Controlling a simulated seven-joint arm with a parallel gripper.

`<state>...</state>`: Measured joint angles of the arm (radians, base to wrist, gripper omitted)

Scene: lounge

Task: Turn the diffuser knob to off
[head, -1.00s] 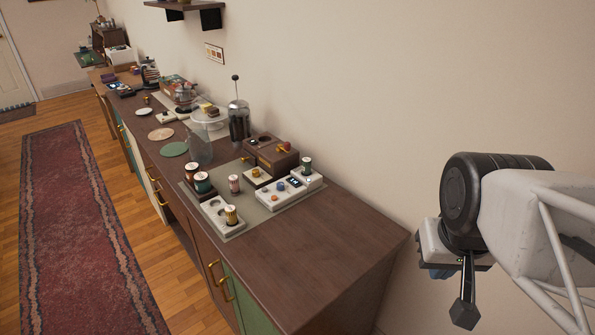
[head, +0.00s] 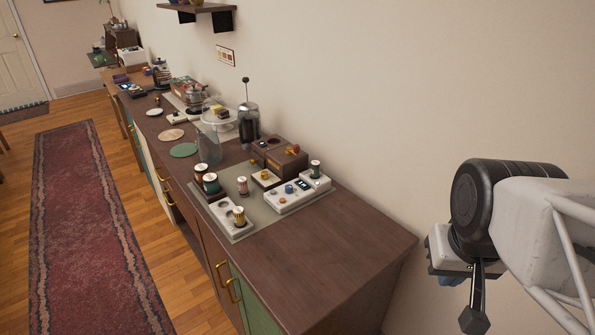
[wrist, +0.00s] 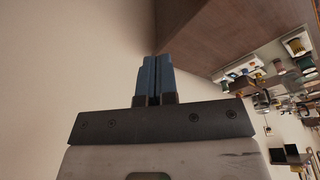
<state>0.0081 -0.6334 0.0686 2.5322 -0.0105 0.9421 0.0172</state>
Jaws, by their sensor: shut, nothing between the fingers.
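A long white control block (head: 297,195) lies on the grey mat near the right end of the counter. I cannot tell which part is the diffuser knob. My gripper (head: 450,281) hangs at the right of the head view, in front of the wall and off the counter's end, well apart from the block. In the wrist view its blue fingers (wrist: 157,78) are together and empty.
The counter (head: 330,235) has bare room at its right end. Around the block are a brown box (head: 280,158), a white tray (head: 230,220) with a striped piece, a glass jar (head: 209,148) and a French press (head: 248,124). A red rug (head: 85,220) lies left.

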